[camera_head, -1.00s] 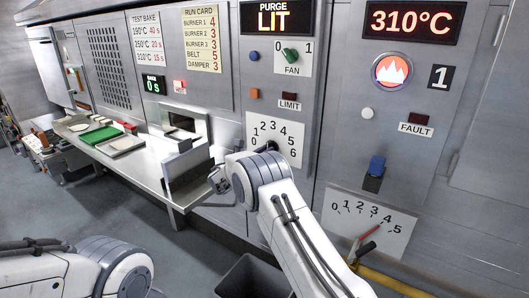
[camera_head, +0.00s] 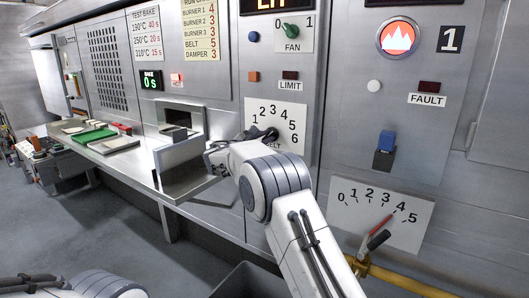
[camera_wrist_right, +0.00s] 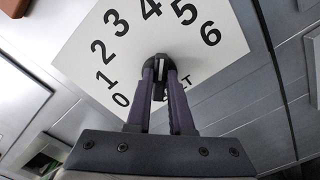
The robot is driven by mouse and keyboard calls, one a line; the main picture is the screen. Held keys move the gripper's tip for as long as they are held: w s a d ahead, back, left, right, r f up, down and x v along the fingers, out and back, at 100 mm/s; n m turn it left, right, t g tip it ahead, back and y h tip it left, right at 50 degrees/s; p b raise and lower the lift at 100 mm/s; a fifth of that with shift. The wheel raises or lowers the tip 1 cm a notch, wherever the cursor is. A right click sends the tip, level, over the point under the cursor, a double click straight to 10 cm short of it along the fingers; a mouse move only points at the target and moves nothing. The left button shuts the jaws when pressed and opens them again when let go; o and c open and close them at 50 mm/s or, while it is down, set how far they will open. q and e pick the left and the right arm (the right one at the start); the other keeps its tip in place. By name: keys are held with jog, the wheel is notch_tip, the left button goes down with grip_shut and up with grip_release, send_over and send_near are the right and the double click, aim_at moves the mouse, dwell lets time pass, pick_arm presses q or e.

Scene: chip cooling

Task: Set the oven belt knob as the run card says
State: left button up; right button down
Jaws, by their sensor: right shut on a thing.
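The belt dial plate (camera_head: 283,112) is white, numbered 0 to 6, on the oven front in the head view. Its black knob (camera_wrist_right: 160,66) shows in the right wrist view, between the fingertips of my right gripper (camera_wrist_right: 163,72), which is shut on it. A white mark on the knob points up in that view, roughly towards the 4. In the head view my right gripper (camera_head: 262,135) hides most of the knob. The run card (camera_head: 201,30) reads belt 5; its top is cut off. My left gripper is out of view; only part of its arm shows.
A fan knob (camera_head: 291,30) and limit lamp (camera_head: 290,75) sit above the dial. A damper dial (camera_head: 381,212) with a red pointer near 4 and a yellow pipe (camera_head: 400,284) are at lower right. A metal conveyor table (camera_head: 150,172) with trays extends left.

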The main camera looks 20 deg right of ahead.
jog(key=shift+s+d+f+m+b, duration=0.1)
jog(key=shift+d+f+m+b, duration=0.05)
jog(key=shift+m+b, duration=1.6)
jog(key=c, duration=0.8)
grip_release()
jog(key=shift+d, duration=0.1)
jog(key=shift+a, duration=0.3)
jog(key=v, duration=1)
jog(key=shift+b, duration=0.4)
